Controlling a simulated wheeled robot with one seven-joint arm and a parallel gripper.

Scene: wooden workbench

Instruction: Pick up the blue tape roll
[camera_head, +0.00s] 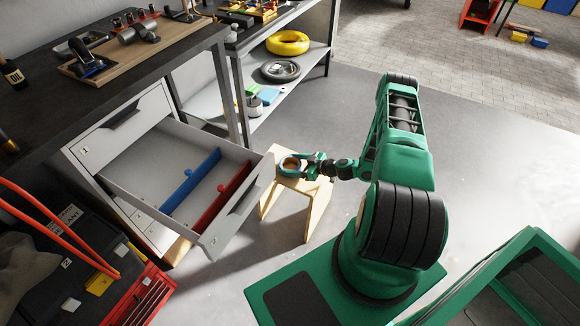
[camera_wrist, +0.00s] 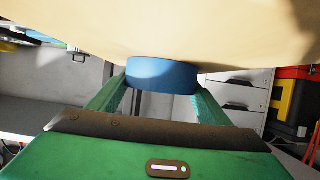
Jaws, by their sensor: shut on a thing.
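The pale wooden surface fills the top of the wrist view, close against the roll. I cannot tell whether the roll touches the stool top or is slightly off it.
An open drawer (camera_head: 240,212) with blue and red dividers juts out just left of the stool. A metal shelf (camera_head: 275,95) with a yellow ring (camera_head: 288,42) stands behind. A red toolbox (camera_head: 140,300) is at lower left.

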